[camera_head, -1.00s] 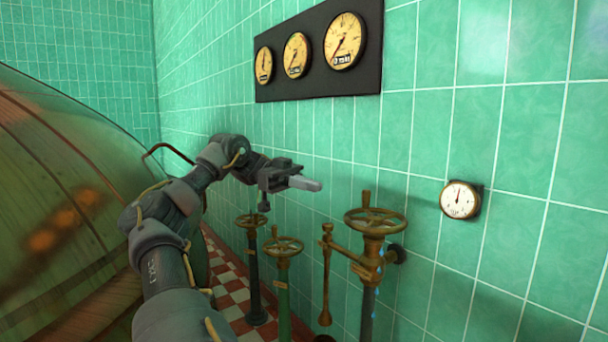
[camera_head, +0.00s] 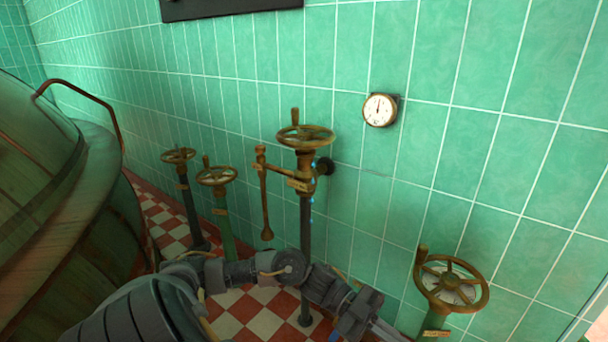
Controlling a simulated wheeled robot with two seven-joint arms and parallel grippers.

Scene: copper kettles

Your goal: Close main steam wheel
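Several brass valve wheels stand along the wall; their tags are too small to read, so I cannot tell which is the main steam wheel. The tallest wheel (camera_head: 318,140) is in the middle, on a dark pipe with a blue-marked stretch. A larger tilted wheel (camera_head: 480,296) is at the lower right. Two smaller wheels are at the left, one on a dark post (camera_head: 178,156) and one on a green post (camera_head: 217,177). My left gripper (camera_head: 388,333) is at the bottom edge, left of and below the lower-right wheel, apart from it in the picture. Its fingertips are partly cut off. My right gripper is out of view.
A brass lever (camera_head: 265,205) hangs beside the tallest wheel. A small round gauge (camera_head: 380,110) is on the green tiled wall. A big copper kettle (camera_head: 40,190) with a curved rail fills the left. Red and white checkered floor (camera_head: 245,315) shows below.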

